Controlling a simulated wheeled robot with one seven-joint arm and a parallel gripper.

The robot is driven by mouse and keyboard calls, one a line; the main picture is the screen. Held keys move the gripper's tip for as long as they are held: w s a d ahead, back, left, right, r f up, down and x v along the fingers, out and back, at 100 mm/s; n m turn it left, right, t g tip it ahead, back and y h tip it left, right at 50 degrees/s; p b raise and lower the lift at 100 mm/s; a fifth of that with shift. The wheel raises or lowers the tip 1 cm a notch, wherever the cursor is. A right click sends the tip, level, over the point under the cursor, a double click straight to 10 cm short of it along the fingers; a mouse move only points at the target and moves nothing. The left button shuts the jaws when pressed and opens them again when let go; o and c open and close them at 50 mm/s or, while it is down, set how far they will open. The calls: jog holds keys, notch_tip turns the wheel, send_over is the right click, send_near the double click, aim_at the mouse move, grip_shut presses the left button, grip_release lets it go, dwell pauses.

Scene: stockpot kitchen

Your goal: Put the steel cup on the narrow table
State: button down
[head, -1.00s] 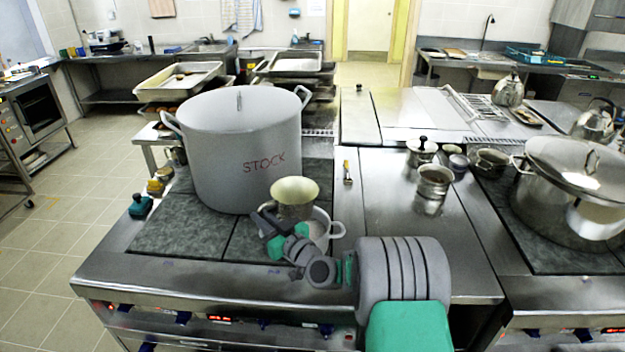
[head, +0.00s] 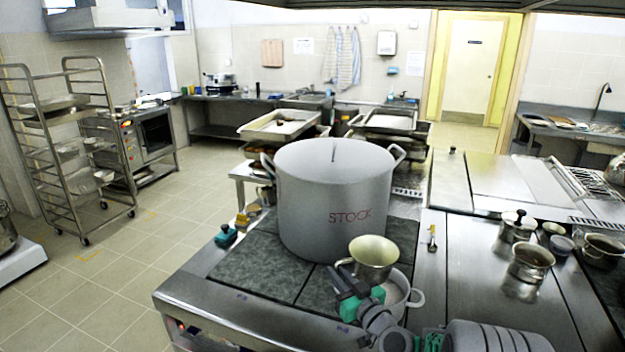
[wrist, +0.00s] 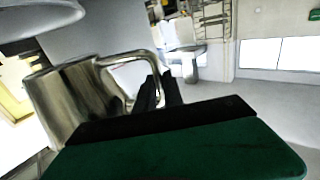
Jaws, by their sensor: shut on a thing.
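The steel cup (head: 374,252) is in my gripper (head: 348,288), held above the stove beside the big pot marked STOCK. In the wrist view the cup (wrist: 62,105) is tilted, and the dark fingertips (wrist: 158,92) are shut on its looped handle. In the head view the cup's pale inside faces up, and it partly covers a small white pot (head: 397,290) below. A table (head: 243,174) with a light top and legs stands behind the stockpot; trays and the pot hide much of it. I cannot tell if it is the narrow table.
The tall stockpot (head: 330,200) stands left of the cup, between it and the table behind. A teal object (head: 226,237) lies at the stove's left edge. Steel pots (head: 530,262) stand on the right counter. Open tiled floor (head: 140,270) lies left, with a wheeled rack (head: 70,150).

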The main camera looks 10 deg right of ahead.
jog(key=s+a+f+y, duration=0.1)
jog(key=s+a+f, duration=0.2)
jog(key=s, duration=0.1)
jog(key=s+d+r+h, duration=0.2)
jog(key=s+d+r, duration=0.1)
jog(key=s+r, duration=0.1)
jog(key=shift+s+d+m, duration=0.4)
jog(key=shift+s, duration=0.3)
jog(key=shift+d+r, duration=0.15)
